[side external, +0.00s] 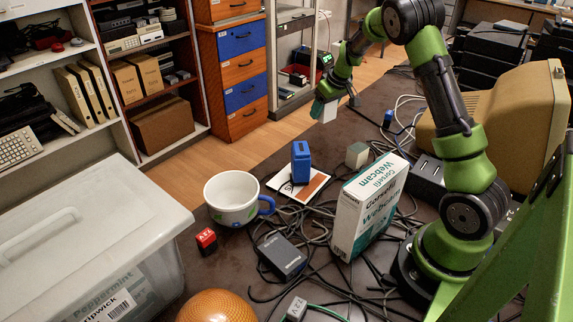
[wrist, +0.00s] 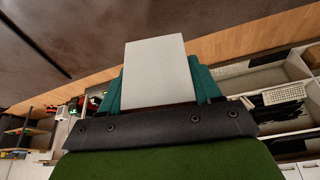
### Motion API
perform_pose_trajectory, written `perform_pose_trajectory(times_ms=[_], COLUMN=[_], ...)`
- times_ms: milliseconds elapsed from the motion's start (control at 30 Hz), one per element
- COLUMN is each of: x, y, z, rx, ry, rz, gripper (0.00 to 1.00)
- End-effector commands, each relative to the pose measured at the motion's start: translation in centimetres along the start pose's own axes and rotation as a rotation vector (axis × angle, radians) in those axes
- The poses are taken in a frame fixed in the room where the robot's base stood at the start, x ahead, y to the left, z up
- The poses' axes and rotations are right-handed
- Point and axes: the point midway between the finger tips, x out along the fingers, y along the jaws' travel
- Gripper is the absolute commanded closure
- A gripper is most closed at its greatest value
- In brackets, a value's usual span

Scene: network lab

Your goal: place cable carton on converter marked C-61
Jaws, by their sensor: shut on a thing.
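My gripper (side external: 322,106) is raised above the far part of the dark table and shut on a plain pale box, the cable carton (side external: 329,112). In the wrist view the carton (wrist: 157,70) sits between the two teal fingers of my gripper (wrist: 160,84), with its pale face showing. I cannot read a C-61 mark anywhere.
An orange ball (side external: 216,308) and a lidded bin (side external: 95,215) are at the front left.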

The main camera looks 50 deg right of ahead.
Motion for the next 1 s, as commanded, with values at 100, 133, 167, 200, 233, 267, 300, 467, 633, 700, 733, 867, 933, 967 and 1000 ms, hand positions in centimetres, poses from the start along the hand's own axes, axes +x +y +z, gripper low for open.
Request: perform_pose_trajectory(times_ms=[100, 133, 167, 200, 233, 267, 300, 467, 633, 700, 733, 867, 933, 967, 1000], x=[-1.8, -2.1, -2.5, -2.9, -3.2, -3.4, -3.8, -5.7, -8.3, -9.5, -10.0, -12.2, -13.3, -13.7, -14.2], y=[-0.5, -0.9, -1.4, -2.4, -3.4, -4.4, -6.2, -14.0, -22.4, -25.5, -26.8, -31.9, -34.1, -35.0, -36.0], z=[-1.1, -1.4, -1.7, -1.9, -2.0, -2.1, -2.2, -1.2, 1.8, 3.6, 4.4, 8.8, 11.6, 12.8, 14.5], rx=[-0.010, -0.016, -0.025, -0.040, -0.054, -0.070, -0.099, -0.278, -0.528, -0.643, -0.693, -0.926, -1.059, -1.116, -1.191], ry=[0.005, 0.004, 0.004, 0.004, 0.004, 0.003, 0.004, 0.004, 0.004, 0.003, 0.004, 0.002, 0.000, 0.000, -0.001], rz=[-0.003, -0.006, -0.009, -0.016, -0.024, -0.030, -0.043, -0.117, -0.219, -0.266, -0.286, -0.381, -0.436, -0.460, -0.490], gripper=[0.72, 0.72, 0.72, 0.72, 0.72, 0.72, 0.72, 0.72, 0.72, 0.72, 0.72, 0.72, 0.72, 0.72, 0.72])
